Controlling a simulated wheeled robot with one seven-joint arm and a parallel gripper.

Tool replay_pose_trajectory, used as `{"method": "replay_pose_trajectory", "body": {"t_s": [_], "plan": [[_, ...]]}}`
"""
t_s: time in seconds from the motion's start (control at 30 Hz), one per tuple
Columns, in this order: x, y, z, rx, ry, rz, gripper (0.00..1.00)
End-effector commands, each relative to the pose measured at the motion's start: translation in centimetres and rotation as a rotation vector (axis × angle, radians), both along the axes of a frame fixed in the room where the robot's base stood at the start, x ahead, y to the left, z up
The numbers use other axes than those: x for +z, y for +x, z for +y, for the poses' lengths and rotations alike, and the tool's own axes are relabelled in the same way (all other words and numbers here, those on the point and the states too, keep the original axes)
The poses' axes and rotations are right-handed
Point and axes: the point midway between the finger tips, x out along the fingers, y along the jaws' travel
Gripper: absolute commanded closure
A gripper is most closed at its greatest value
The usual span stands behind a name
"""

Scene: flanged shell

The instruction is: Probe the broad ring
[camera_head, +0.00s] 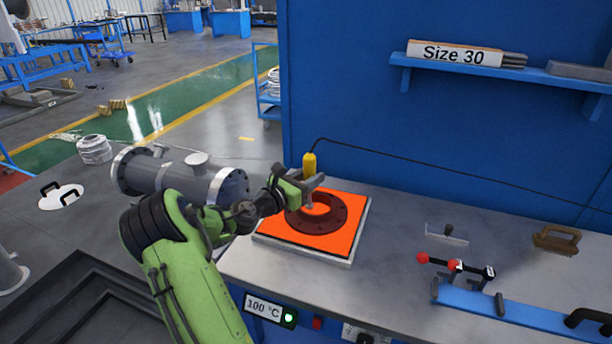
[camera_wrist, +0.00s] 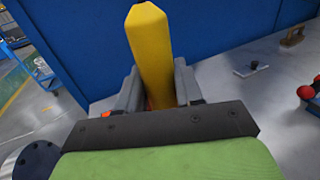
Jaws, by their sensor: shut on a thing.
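The broad ring (camera_head: 328,223) is a dark red-brown flat ring with small holes, lying on an orange hot plate (camera_head: 350,203) on the bench. My gripper (camera_head: 312,184) is shut on a yellow-handled probe (camera_head: 309,161), held upright over the back left part of the ring. The wrist view shows the yellow handle (camera_wrist: 150,50) between my two grey fingers. A grey lower end of the probe shows below the fingers, close to the ring. I cannot tell whether it touches.
A black cable (camera_head: 400,163) runs from the probe along the blue wall. A display reads 100 °C (camera_head: 263,307) beside a lit green lamp. A flanged grey shell (camera_head: 165,178) lies left. A brush (camera_head: 556,239) and a blue rail tool (camera_head: 520,313) stand right.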

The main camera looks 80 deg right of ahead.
Motion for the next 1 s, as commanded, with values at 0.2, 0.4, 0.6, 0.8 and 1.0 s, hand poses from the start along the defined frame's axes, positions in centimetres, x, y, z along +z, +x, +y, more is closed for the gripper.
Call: {"method": "replay_pose_trajectory", "body": {"t_s": [0.2, 0.4, 0.6, 0.8, 1.0], "plan": [[-2.2, 0.0, 0.0, 0.001, -0.001, -0.002, 0.98], [-4.1, 0.0, 0.0, 0.0, -0.001, 0.0, 0.98], [-5.8, 0.0, 0.0, 0.002, 0.0, -0.001, 0.98], [-6.3, 0.0, 0.0, 0.002, 0.0, -0.001, 0.98], [-6.1, 0.0, 0.0, 0.002, 0.0, -0.001, 0.98]]}}
